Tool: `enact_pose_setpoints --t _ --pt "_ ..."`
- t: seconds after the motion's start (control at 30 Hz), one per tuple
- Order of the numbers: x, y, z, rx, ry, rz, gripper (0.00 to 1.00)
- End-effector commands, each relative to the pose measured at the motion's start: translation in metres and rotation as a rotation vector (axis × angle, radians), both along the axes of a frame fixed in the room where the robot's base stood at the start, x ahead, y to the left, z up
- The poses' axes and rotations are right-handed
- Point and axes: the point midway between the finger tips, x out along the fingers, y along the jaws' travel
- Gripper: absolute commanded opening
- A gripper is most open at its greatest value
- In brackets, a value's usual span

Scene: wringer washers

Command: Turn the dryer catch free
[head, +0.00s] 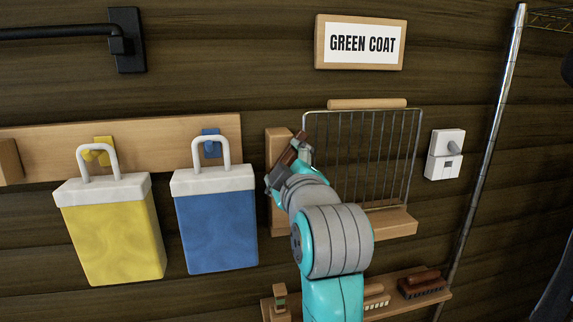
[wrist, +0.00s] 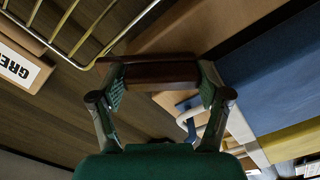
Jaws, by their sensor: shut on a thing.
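The dryer is a wire rack (head: 385,155) with a wooden top bar, a wooden side block and a wooden ledge, mounted on the plank wall. The catch (head: 297,148), a dark brown wooden bar, sits at the rack's left side, tilted in the head view. My gripper (head: 289,162) is shut on it. In the wrist view the catch (wrist: 155,73) lies between the two fingertips of my gripper (wrist: 160,80). My gripper and arm hide part of the catch and the rack's lower left.
A blue bag (head: 215,225) and a yellow bag (head: 112,235) hang left of my gripper. A white switch box (head: 445,155) is right of the rack. A "GREEN COAT" sign (head: 361,43) is above. A shelf with brushes (head: 424,284) is below, beside a metal pole (head: 490,150).

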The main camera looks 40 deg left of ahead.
Motion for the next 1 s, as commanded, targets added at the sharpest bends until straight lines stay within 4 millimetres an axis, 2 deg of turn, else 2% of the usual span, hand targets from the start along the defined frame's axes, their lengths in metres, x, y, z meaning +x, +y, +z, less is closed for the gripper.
enact_pose_setpoints --t 0.5,1.0 --pt "0.0013 0.0025 -0.0005 -0.283 -0.333 -0.001 0.14" --pt "0.0021 0.0015 -0.0002 -0.396 -0.467 -0.005 0.14"
